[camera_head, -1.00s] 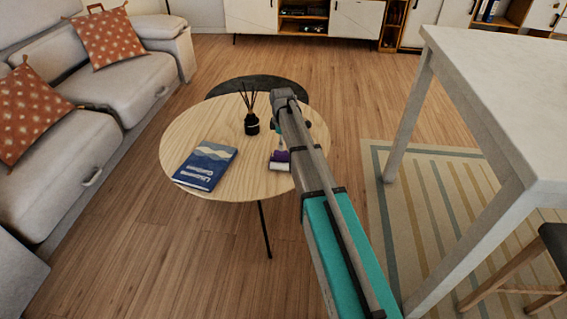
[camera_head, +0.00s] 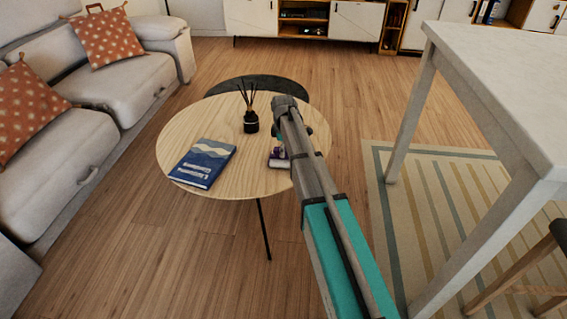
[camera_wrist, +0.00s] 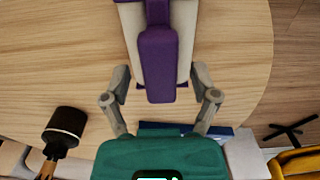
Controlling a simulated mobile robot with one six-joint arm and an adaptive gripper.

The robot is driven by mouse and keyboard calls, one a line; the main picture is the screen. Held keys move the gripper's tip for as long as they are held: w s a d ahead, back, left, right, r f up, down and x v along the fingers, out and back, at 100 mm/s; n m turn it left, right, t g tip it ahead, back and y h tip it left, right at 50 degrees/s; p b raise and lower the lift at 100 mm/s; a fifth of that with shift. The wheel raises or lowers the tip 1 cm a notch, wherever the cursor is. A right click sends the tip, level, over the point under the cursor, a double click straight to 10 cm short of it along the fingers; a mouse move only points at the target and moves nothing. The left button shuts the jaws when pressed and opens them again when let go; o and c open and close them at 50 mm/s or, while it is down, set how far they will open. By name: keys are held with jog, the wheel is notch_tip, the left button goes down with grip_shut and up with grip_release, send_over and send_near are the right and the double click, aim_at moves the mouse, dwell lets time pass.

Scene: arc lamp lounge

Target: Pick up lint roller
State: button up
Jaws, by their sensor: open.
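The lint roller (camera_head: 278,158), white and purple, lies on the right side of the round wooden coffee table (camera_head: 225,118). My arm hides part of it in the head view. In the wrist view the roller (camera_wrist: 158,60) is at the top middle, its far end cut off by the frame. My gripper (camera_wrist: 160,82) is open, with one finger on each side of the roller's near purple part. Gaps show between the fingers and the roller. How high the fingers are above the table is hard to tell.
A black reed diffuser (camera_head: 251,121) and a blue book (camera_head: 203,164) stand and lie on the same table. A dark oval surface (camera_head: 262,86) is behind it. A sofa (camera_head: 130,85) is at left, a tall white table (camera_head: 505,85) at right. Open floor lies in front.

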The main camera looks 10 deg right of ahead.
jog(key=shift+f, duration=0.2)
dwell(0.5)
grip_shut()
